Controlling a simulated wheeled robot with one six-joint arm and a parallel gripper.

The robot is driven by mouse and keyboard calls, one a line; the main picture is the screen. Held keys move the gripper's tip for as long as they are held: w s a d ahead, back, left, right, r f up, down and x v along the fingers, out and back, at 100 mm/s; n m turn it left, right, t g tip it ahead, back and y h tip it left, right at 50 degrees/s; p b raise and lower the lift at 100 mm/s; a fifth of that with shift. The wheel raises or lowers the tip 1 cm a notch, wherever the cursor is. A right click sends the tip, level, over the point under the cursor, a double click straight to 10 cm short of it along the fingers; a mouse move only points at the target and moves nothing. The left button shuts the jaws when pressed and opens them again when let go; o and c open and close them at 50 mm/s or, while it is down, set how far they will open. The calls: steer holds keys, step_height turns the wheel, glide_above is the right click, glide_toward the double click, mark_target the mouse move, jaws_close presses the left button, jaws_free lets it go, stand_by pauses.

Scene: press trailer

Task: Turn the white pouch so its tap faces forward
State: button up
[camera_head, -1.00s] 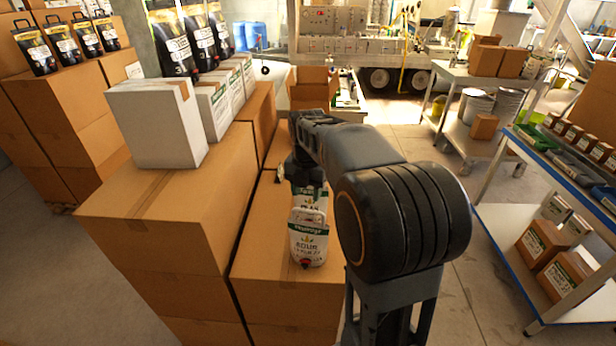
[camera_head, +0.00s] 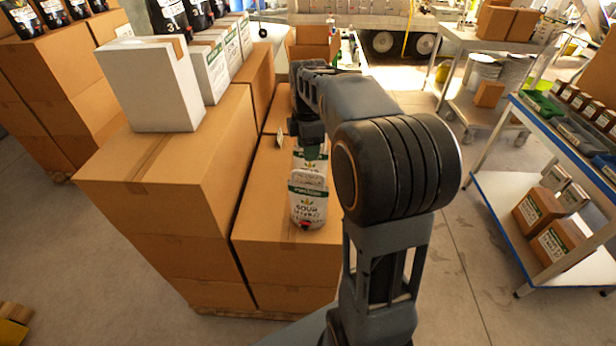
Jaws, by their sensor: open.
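A white pouch (camera_head: 308,206) with a green band and a red tap stands upright on a brown carton at the middle. Its tap is low on the side facing the camera. A second white pouch (camera_head: 311,158) stands right behind it, partly hidden by the first pouch and my arm. My gripper (camera_head: 311,146) is over or just behind this rear pouch, its jaws open. Whether the fingers touch the pouch is hidden.
A taller carton stack (camera_head: 170,190) stands left, bearing a white box (camera_head: 155,84). An open carton (camera_head: 314,42) lies beyond. A blue-edged shelf cart (camera_head: 540,200) stands right, with free floor between it and my arm.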

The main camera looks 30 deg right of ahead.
mark_target(308, 173)
steer(key=m, duration=0.5)
steer(key=shift+f+b, duration=0.1)
steer(key=shift+b, duration=0.3)
steer(key=shift+m, duration=0.5)
step_height(308, 173, down, 10)
steer(key=b, duration=0.7)
steer(key=shift+b, duration=0.35)
steer(key=shift+c, duration=0.2)
jaws_close()
steer(key=shift+r+p, duration=0.3)
steer(key=shift+r, duration=0.05)
